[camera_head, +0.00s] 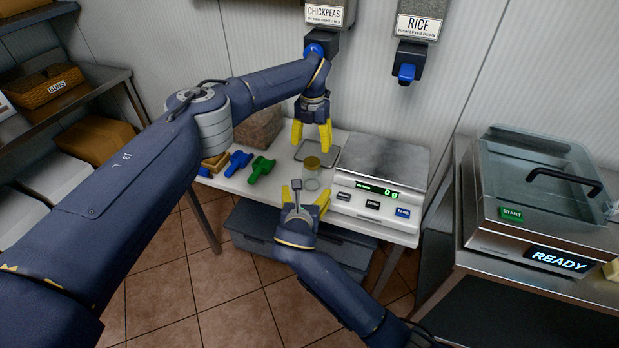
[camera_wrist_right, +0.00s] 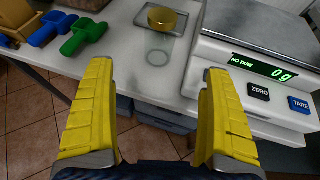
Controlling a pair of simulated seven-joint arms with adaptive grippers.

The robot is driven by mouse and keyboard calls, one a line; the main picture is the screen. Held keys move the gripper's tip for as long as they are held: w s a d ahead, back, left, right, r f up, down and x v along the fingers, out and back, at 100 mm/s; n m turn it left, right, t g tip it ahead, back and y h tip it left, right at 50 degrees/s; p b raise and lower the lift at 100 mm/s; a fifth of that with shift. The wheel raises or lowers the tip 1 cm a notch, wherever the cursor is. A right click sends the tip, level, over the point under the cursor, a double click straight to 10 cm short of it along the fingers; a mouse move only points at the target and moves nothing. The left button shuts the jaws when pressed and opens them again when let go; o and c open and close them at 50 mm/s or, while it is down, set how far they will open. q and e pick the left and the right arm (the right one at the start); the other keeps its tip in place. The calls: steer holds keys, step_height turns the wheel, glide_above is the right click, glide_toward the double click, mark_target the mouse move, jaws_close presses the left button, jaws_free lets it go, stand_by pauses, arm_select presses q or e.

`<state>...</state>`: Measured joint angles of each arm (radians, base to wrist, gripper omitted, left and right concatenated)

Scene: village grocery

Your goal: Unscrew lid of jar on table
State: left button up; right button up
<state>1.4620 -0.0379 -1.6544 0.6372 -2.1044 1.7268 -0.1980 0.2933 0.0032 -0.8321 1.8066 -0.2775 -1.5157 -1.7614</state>
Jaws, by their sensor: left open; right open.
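The jar (camera_head: 311,182) is clear and stands upright on the white table (camera_head: 233,183), left of the scale. Its gold lid (camera_head: 312,163) sits on top. In the right wrist view the jar (camera_wrist_right: 159,50) and lid (camera_wrist_right: 162,19) show beyond my fingertips. My left gripper (camera_head: 312,140) points down, open and empty, above and behind the lid as seen from the head. My right gripper (camera_head: 305,190) is open and empty at the table's front edge, in front of the jar; it also shows in the right wrist view (camera_wrist_right: 158,75). Neither gripper visibly touches the jar.
A scale (camera_head: 378,180) reading 0 stands right of the jar. Green (camera_head: 261,168) and blue (camera_head: 238,162) scoops lie to the left. Chickpea and rice dispensers (camera_head: 407,55) hang on the wall. A vacuum machine (camera_head: 530,233) stands at right.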

mark_target(312, 173)
steer(key=x, duration=1.7)
steer(key=shift+f, duration=0.1)
steer(key=shift+c, duration=0.5)
